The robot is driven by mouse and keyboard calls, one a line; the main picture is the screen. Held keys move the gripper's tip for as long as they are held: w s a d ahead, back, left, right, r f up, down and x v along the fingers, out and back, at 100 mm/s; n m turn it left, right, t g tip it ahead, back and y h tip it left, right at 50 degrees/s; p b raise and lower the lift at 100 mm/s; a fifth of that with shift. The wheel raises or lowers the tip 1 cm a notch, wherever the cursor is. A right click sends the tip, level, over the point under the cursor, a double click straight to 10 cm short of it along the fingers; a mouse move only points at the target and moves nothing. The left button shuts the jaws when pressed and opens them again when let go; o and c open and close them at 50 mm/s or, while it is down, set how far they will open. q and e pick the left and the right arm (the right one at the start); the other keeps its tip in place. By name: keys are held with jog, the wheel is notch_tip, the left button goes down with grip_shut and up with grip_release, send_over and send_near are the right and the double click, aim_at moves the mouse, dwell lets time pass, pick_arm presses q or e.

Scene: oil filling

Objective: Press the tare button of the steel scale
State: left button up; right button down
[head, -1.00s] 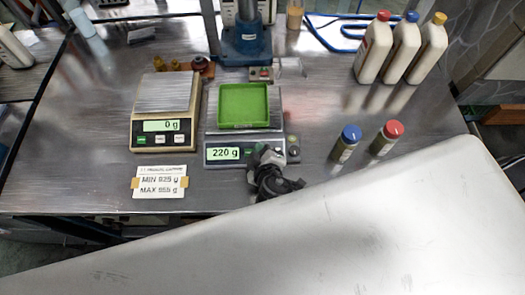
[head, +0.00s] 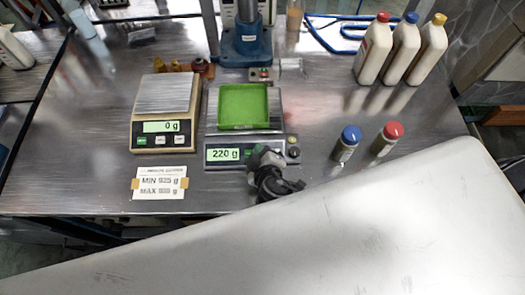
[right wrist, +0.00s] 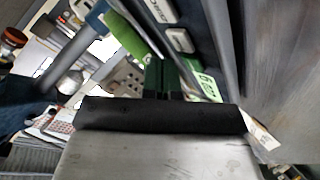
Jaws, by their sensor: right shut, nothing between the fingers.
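The steel scale (head: 215,164) stands mid-table with a green tray (head: 243,104) on its pan; its display reads 220 g. My right gripper (head: 262,153) is shut and empty, over the right part of the scale's front panel, and hides the buttons there. I cannot tell whether its tips touch the panel. In the right wrist view, the shut fingers (right wrist: 161,78) are close to the panel, with the lit green display (right wrist: 208,86) to their right and a pale button (right wrist: 180,39) above. My left gripper is not in view.
A beige scale (head: 140,142) reading 0 g stands to the left, with a limit card (head: 159,184) in front of it. Two small jars, blue-capped (head: 346,145) and red-capped (head: 387,140), stand to the right. Several white bottles (head: 405,50) are at the back right.

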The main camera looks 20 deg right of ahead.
jog(key=shift+f, duration=0.1)
dwell(0.7)
jog(key=shift+w+f+b, duration=0.1)
jog(key=shift+f+b, duration=0.2)
jog(key=shift+b, duration=0.05)
jog(key=shift+w+d+f+b, duration=0.1)
jog(key=shift+w+f+b, duration=0.05)
jog(key=shift+f+b, duration=0.25)
dwell(0.6)
jog(key=shift+r, duration=0.1)
jog(key=shift+s+r+p, duration=0.3)
jog(key=shift+r+p, duration=0.4)
jog(key=r+p, duration=0.1)
jog(key=s+r+p, duration=0.1)
jog(key=r, duration=0.1)
jog(key=r+p, duration=0.1)
jog(key=p, duration=0.1)
jog(key=shift+s+a+r, duration=0.3)
jog(key=shift+r, duration=0.05)
dwell(0.9)
